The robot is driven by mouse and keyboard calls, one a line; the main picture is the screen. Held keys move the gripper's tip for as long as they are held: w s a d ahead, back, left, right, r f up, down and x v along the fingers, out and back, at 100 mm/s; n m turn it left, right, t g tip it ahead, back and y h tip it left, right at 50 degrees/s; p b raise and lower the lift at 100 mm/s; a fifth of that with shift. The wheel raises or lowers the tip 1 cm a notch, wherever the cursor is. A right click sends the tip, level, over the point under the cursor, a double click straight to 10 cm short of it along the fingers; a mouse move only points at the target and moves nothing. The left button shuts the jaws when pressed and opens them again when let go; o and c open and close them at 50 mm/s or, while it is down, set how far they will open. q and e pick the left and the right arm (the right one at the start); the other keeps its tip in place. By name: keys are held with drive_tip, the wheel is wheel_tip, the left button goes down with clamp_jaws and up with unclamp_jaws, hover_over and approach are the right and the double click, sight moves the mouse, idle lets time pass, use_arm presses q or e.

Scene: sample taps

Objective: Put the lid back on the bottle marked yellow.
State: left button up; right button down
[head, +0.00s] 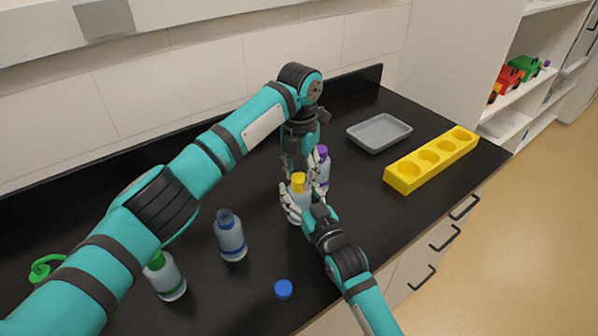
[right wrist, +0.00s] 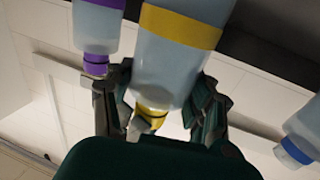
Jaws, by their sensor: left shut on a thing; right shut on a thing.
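The bottle marked yellow (head: 302,207) stands upright near the middle of the dark counter. Its yellow band (right wrist: 182,26) shows in the right wrist view. My right gripper (head: 301,208) is shut around its body, with fingers on both sides. The yellow lid (head: 299,180) is at the top of the bottle, in line with it; it also shows at the neck end in the right wrist view (right wrist: 151,112). I cannot tell whether it is fully seated. My left gripper (head: 297,170) comes from above and is shut on the lid; its fingertips are partly hidden.
A purple-lidded bottle (head: 322,170) stands close behind. A blue-marked bottle (head: 230,240) stands to the left, a blue lid (head: 283,289) in front. A green-lidded bottle (head: 168,280) is near my left arm. A grey tray (head: 379,132) and yellow rack (head: 405,184) are at right.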

use_arm(q)
drive_tip(key=shift+m, duration=0.5)
drive_tip(key=o, duration=0.7)
drive_tip(key=shift+r, duration=2.3)
drive_tip(key=shift+n, duration=0.3)
drive_tip(key=shift+c, duration=0.2)
